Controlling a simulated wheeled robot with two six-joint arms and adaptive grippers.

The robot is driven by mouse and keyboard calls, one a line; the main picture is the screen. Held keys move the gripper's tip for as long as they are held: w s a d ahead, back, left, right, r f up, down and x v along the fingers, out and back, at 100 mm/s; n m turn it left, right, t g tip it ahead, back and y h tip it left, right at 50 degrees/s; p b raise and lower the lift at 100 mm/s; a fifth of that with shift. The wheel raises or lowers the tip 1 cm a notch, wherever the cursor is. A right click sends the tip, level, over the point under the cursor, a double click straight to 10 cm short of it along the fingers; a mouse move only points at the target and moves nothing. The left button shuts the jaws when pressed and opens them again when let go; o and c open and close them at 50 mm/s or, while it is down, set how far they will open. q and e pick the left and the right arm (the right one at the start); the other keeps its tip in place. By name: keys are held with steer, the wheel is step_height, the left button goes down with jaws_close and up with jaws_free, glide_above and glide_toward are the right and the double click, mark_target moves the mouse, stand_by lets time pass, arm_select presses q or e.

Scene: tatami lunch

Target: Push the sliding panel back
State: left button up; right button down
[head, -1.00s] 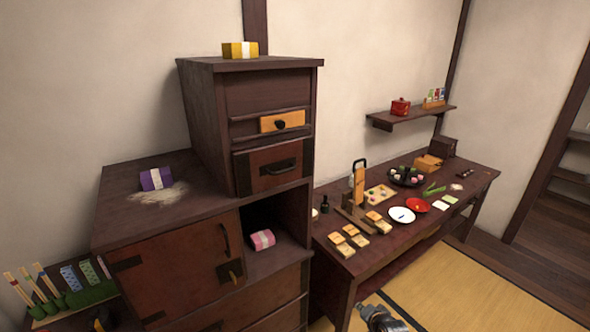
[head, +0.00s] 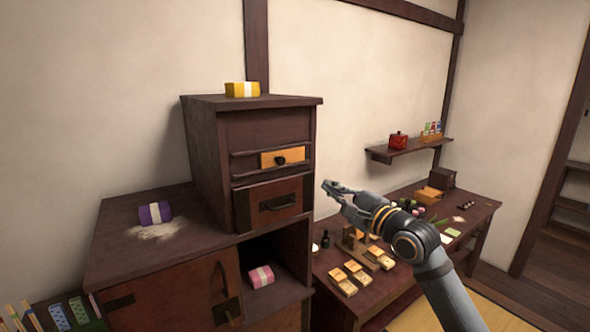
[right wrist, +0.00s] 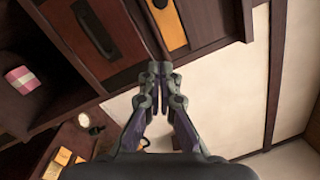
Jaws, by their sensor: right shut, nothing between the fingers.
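The sliding panel is probably the light orange wooden panel (head: 282,157) with a dark round knob, set between two dark rails in the upper part of the tall chest (head: 214,150). It sits toward the right of its slot, and dark wood shows left of it. The panel also shows in the right wrist view (right wrist: 172,32), upper middle, with its knob at the top edge. My right gripper (head: 326,187) is shut and empty, just right of the chest, lower than the panel and apart from it. It also shows shut in the right wrist view (right wrist: 159,75). My left gripper is out of view.
A drawer with a dark handle (head: 275,202) is below the panel. A yellow bundle (head: 242,90) lies on the chest, a purple one (head: 154,213) on the lower cabinet, a pink one (head: 261,276) in the open compartment. The low table (head: 470,217) behind my right arm holds several items.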

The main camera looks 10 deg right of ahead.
steer(key=shift+w, duration=0.1)
steer(key=p, duration=0.6)
glide_toward(286, 158)
steer(key=shift+w+a, duration=1.3)
steer(key=shift+w, duration=0.5)
steer(key=shift+f, duration=0.1)
steer(key=shift+w+d, duration=0.1)
steer(key=shift+w, duration=0.05)
